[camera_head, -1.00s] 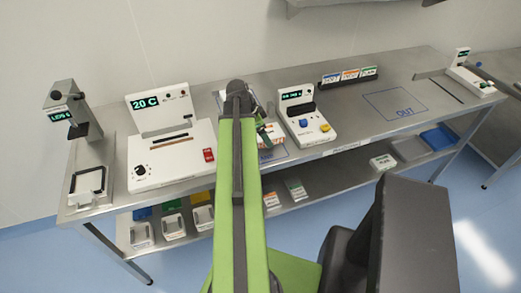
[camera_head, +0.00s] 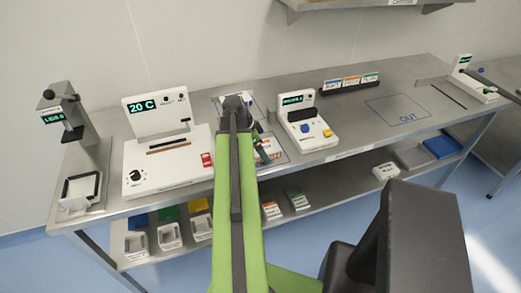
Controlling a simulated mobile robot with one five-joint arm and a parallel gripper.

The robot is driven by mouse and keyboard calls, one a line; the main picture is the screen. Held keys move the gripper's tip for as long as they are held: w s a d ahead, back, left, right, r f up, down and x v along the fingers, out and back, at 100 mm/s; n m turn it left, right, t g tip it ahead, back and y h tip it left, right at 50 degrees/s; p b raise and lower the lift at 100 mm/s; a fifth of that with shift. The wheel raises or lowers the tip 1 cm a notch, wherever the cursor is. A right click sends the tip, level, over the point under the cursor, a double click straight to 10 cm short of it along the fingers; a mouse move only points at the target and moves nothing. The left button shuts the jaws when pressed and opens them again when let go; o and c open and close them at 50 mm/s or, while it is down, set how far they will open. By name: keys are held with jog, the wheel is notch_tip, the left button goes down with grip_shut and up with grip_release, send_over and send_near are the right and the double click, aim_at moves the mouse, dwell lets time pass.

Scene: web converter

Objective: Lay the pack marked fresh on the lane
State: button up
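My green arm reaches over the table, and my gripper (camera_head: 262,146) is small and partly hidden behind the arm's end. A white pack with orange marking (camera_head: 271,152) lies at the gripper, inside a blue outlined area on the table; I cannot tell whether the fingers touch it. Its lettering is too small to read, so I cannot tell which pack is marked fresh. Another light item (camera_head: 222,100) shows behind the arm, partly hidden. No place is legibly marked as the lane.
A white device with a display (camera_head: 305,122) stands right of the gripper, and a larger one reading 20 C (camera_head: 165,160) left. A rack of coloured cards (camera_head: 350,84) stands behind. The outlined OUT area (camera_head: 398,109) is empty. Packs (camera_head: 297,201) lie on the lower shelf.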

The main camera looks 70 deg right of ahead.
jog(key=shift+o, duration=0.9)
jog(key=shift+r+p, duration=0.3)
jog(key=p+v, duration=1)
jog(key=v, duration=0.1)
jog(key=shift+w+r+p, duration=0.2)
jog(key=shift+r+p, duration=0.1)
jog(key=shift+p, duration=0.1)
jog(key=shift+a, duration=0.15)
